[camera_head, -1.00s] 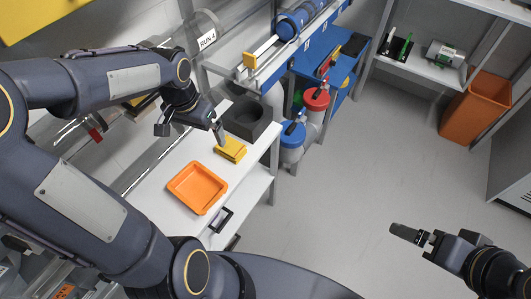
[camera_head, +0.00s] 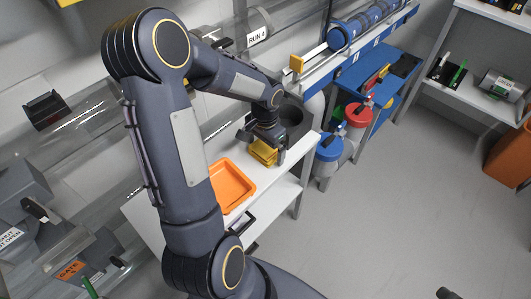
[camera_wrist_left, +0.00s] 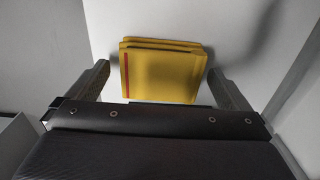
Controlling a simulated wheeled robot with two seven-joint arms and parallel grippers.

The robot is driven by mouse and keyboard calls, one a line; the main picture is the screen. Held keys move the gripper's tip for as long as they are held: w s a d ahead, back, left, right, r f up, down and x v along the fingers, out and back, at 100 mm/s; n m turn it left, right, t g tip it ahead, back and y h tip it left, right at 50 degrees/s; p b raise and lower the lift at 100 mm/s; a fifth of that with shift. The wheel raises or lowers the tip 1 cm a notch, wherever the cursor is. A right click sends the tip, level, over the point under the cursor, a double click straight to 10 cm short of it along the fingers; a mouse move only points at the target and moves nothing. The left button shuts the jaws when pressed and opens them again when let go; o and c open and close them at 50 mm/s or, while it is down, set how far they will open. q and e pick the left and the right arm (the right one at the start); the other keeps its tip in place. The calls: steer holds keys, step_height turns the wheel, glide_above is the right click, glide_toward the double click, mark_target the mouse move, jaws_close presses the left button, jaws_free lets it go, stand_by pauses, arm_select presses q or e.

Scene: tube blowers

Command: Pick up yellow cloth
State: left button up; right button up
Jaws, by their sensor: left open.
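The yellow cloth (camera_head: 262,153) is a folded stack on the white table (camera_head: 142,212), partly hidden behind my left gripper in the head view. In the left wrist view the cloth (camera_wrist_left: 162,72) shows its folded layers and a red stripe on its left side. My left gripper (camera_head: 264,146) is right over the cloth. In the left wrist view its two fingers (camera_wrist_left: 163,85) are spread, one on each side of the cloth, with a gap on both sides. My right gripper is not clearly in view; only a dark bit of the arm shows at the bottom right.
An orange tray (camera_head: 232,187) lies on the table in front of the cloth. A dark grey open box (camera_head: 294,122) stands just behind it. Blue-lidded (camera_head: 328,148) and red-lidded (camera_head: 358,115) containers stand to the right.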

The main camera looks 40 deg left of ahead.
arm_select(q)
steer(key=shift+f, duration=0.4)
steer(key=shift+c, duration=0.3)
steer(key=c, duration=0.9)
steer(key=shift+c, duration=0.2)
steer(key=shift+r, duration=0.1)
